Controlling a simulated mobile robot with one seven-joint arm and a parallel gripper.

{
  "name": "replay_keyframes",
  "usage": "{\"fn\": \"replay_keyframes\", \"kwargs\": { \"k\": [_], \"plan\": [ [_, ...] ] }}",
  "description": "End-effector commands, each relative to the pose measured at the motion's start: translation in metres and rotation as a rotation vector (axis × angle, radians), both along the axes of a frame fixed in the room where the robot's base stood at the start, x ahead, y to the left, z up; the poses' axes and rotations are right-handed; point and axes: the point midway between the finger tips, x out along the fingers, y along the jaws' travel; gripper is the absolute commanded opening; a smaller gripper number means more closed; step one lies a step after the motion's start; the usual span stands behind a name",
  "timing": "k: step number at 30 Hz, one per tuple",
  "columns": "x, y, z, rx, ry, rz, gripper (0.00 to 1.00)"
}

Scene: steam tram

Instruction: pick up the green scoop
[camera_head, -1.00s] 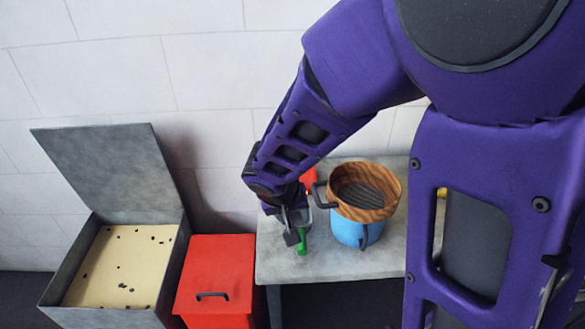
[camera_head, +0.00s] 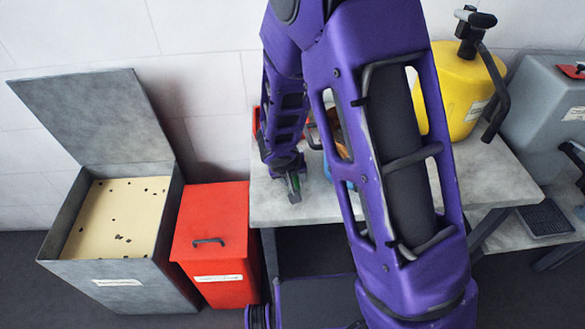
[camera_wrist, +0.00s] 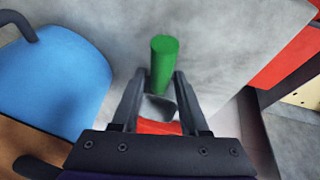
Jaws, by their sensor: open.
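The green scoop shows in the wrist view as an upright-looking green handle (camera_wrist: 163,62) with a dark grey scoop part (camera_wrist: 160,108) below it in the picture. My gripper (camera_wrist: 160,78) is open, with one finger on each side of the scoop; I cannot tell whether either finger touches it. In the head view my gripper (camera_head: 293,188) is low over the left part of the grey table (camera_head: 275,212). Only a sliver of green shows beside it there, and the rest of the scoop is hidden.
A red lidded box (camera_head: 212,225) and an open grey bin (camera_head: 170,225) stand left of the table. A yellow can (camera_head: 462,90) stands at right.

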Motion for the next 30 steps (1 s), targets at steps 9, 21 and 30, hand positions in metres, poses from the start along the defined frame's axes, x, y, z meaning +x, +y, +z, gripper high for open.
{"fn": "replay_keyframes", "kwargs": {
  "k": [9, 21, 30],
  "plan": [
    [0.0051, -0.0022, -0.0111, 0.0, -0.001, -0.001, 0.44],
    [0.0049, -0.0022, -0.011, 0.0, 0.0, -0.001, 0.0],
    [0.0052, -0.0022, -0.0105, 0.0, -0.001, -0.001, 0.0]
  ]
}}
